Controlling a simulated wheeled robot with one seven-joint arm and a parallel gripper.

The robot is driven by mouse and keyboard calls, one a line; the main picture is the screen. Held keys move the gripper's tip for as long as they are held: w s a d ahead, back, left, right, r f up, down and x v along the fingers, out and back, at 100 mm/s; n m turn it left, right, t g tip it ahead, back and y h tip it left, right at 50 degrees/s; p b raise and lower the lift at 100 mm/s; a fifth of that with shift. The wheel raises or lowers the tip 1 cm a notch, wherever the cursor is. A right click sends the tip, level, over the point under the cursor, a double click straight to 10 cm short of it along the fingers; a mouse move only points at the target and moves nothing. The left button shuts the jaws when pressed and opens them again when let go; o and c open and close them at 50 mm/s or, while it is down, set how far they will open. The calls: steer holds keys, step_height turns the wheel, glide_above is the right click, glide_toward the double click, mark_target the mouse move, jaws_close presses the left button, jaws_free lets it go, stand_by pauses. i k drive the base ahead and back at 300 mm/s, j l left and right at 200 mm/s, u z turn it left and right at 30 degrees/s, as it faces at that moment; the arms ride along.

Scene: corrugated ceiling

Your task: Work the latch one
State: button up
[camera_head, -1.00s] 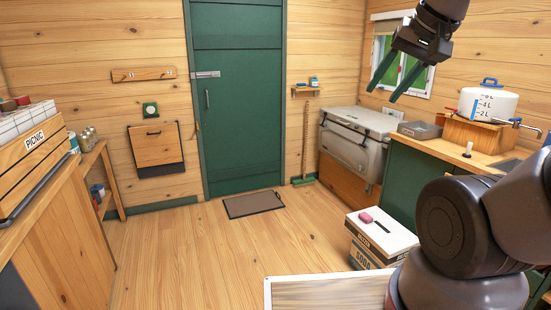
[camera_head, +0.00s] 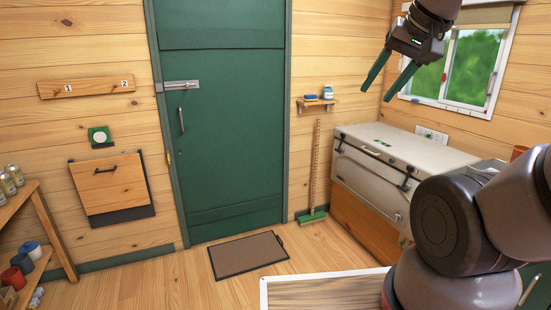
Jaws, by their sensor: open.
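A metal sliding latch (camera_head: 178,86) sits on the left edge of the green door (camera_head: 222,130), above its vertical handle (camera_head: 181,120). The door is shut in its frame. The latch's bolt appears to lie across the door edge, but it is too small to be sure. My gripper (camera_head: 389,84) hangs at the upper right, its two green fingers apart and empty. In the picture it is well to the right of the latch, in front of the wall and window.
A doormat (camera_head: 248,254) lies before the door. A grey cooler box (camera_head: 390,165) stands on the right, with a broom (camera_head: 315,170) beside it. A shelf (camera_head: 40,225) with cans is at left. A wooden flap (camera_head: 110,185) hangs on the wall.

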mark_target(343, 136)
steer(key=i, duration=2.15)
steer(key=i+z, duration=0.3)
steer(key=i+j+z, duration=0.25)
steer(key=i, duration=0.2)
